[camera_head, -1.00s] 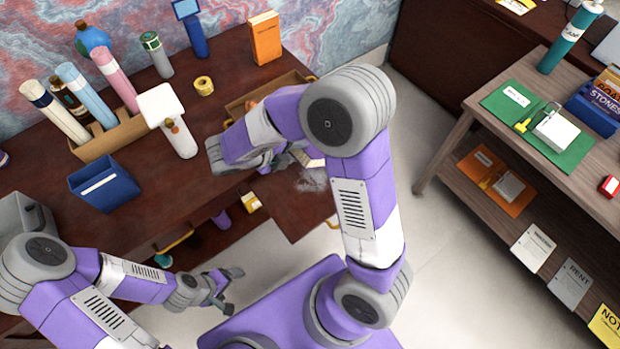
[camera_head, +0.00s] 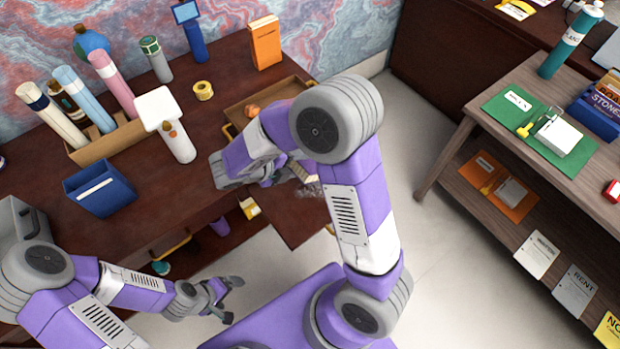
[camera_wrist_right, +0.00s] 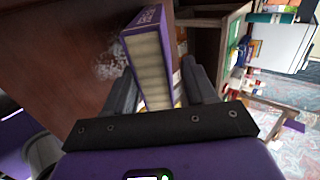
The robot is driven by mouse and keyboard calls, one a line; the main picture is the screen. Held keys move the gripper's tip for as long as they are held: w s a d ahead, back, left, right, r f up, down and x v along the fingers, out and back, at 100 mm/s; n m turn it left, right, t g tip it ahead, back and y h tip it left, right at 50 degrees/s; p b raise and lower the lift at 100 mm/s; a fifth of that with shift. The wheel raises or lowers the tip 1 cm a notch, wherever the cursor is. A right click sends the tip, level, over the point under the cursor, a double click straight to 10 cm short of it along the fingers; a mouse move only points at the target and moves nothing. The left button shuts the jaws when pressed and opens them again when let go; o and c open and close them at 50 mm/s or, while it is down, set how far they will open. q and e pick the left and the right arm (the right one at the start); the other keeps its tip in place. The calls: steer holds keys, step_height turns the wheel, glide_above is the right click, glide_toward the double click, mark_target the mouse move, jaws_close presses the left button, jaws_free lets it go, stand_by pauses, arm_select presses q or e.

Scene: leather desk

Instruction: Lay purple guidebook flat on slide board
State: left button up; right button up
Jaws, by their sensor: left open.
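The purple guidebook (camera_wrist_right: 152,55) stands on edge between the fingers of my right gripper (camera_wrist_right: 160,88) in the right wrist view, its cream page edges facing the camera. The gripper appears shut on it. In the head view my right arm mostly hides the book; a small pale part of it (camera_head: 305,173) shows beside the gripper. The slide board (camera_head: 298,226) is the dark brown panel sticking out from the desk front, below and beside the book; a greyish blurred patch shows near its far part. My left gripper (camera_head: 232,299) is open and empty, low in front of the desk.
The desk holds a tray (camera_head: 268,94) with an orange-brown item, a yellow tape roll (camera_head: 203,91), an orange book (camera_head: 265,44), a blue bin (camera_head: 101,189) and a rack of tubes (camera_head: 108,142). A wooden shelf unit (camera_head: 480,118) stands right. Floor between is clear.

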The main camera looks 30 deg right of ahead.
steer(key=p+v, duration=0.7)
steer(key=v, duration=0.1)
stand_by(0.4)
step_height(320, 180, up, 8)
steer(key=a+p, duration=0.2)
steer(key=p, duration=0.7)
steer(key=shift+s+a, duration=0.1)
steer(key=shift+s, duration=0.05)
